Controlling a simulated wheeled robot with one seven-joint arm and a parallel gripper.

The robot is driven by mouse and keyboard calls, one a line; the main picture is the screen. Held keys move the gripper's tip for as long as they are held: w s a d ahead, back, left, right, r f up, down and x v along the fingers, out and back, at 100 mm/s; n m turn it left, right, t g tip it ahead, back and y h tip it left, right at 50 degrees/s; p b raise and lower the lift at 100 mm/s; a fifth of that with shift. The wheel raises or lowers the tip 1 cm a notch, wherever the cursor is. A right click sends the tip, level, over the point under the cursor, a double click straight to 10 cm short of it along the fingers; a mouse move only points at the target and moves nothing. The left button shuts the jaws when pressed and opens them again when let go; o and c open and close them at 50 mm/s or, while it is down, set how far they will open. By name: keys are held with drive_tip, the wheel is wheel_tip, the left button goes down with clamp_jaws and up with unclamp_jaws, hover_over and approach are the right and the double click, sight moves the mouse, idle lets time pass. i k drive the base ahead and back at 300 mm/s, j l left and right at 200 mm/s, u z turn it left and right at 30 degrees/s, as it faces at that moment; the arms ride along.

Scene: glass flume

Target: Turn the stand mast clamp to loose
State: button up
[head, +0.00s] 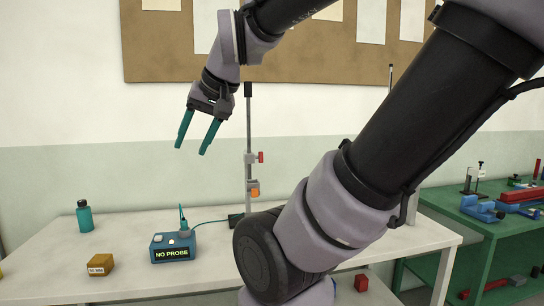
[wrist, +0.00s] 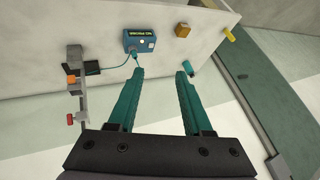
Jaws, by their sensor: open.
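A stand with a thin upright mast (head: 248,125) stands at the back of the white table. Two grey clamp blocks sit on it: an upper one with a red knob (head: 261,157) and a lower one with an orange knob (head: 254,192). In the wrist view the red knob (wrist: 70,119) and orange knob (wrist: 71,79) show at the left. I cannot tell from their look whether either is loose or tight. My gripper (head: 192,147) is open and empty, left of the mast and above the table. Its teal fingers (wrist: 160,75) touch nothing.
A blue box (head: 172,248) reading "NO PROBE" has a teal cable running toward the stand. A teal bottle (head: 84,216) and a tan block (head: 101,264) stand to the left. A green bench (head: 480,225) holds tools at right. My arm hides part of the table.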

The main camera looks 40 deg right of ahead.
sight(260, 158)
drive_tip(key=k+l, duration=0.1)
drive_tip(key=l, duration=0.3)
drive_tip(key=k+l, duration=0.15)
drive_tip(key=l, duration=0.25)
drive_tip(key=k+l, duration=0.1)
drive_tip(key=l, duration=0.35)
drive_tip(key=k+l+u, duration=0.1)
drive_tip(key=l, duration=0.3)
drive_tip(key=k+l, duration=0.15)
drive_tip(key=l, duration=0.25)
drive_tip(key=k+l, duration=0.15)
drive_tip(key=l, duration=0.25)
drive_tip(key=i+l+u, duration=0.1)
drive_tip(key=l, duration=0.25)
drive_tip(key=i+l+u, duration=0.15)
drive_tip(key=i+l, duration=0.15)
